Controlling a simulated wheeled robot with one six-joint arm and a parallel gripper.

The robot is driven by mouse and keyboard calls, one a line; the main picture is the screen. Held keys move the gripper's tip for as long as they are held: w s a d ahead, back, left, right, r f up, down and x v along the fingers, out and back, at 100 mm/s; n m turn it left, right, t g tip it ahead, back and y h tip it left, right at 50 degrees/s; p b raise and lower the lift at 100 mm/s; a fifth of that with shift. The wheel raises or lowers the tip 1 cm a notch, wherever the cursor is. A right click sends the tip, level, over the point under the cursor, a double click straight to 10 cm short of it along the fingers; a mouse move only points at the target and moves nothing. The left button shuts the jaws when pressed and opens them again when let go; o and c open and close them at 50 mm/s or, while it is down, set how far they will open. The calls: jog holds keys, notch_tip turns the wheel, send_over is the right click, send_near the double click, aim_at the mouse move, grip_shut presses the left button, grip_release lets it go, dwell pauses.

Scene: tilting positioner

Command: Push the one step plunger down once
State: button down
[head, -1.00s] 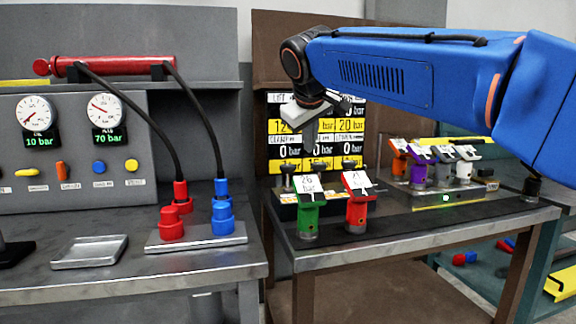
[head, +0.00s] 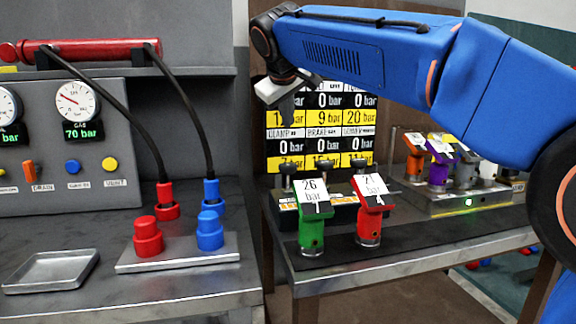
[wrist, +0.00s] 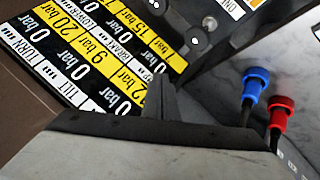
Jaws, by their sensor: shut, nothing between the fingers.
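Several dark-knobbed plungers stand in a row behind the green and red handled tools: a left one (head: 287,172), a middle one (head: 322,168) and a right one (head: 358,166). I cannot read which is the one step plunger. My gripper (head: 285,108) is shut and empty, pointing down in front of the left side of the yellow, black and white display board (head: 320,120), above the left plunger. In the wrist view its dark fingers (wrist: 165,105) show against the board (wrist: 100,50), with round knobs (wrist: 197,37) beyond them.
The green tool (head: 312,230) and red tool (head: 369,225) stand upright in front of the plungers. Orange, purple and grey tools (head: 465,175) stand on a rack at right. The left bench holds a tray (head: 50,272) and red and blue hose couplings (head: 178,262).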

aim_at(288, 166)
jog(key=shift+f, duration=4.35)
jog(key=shift+f, duration=0.15)
jog(key=shift+f, duration=0.25)
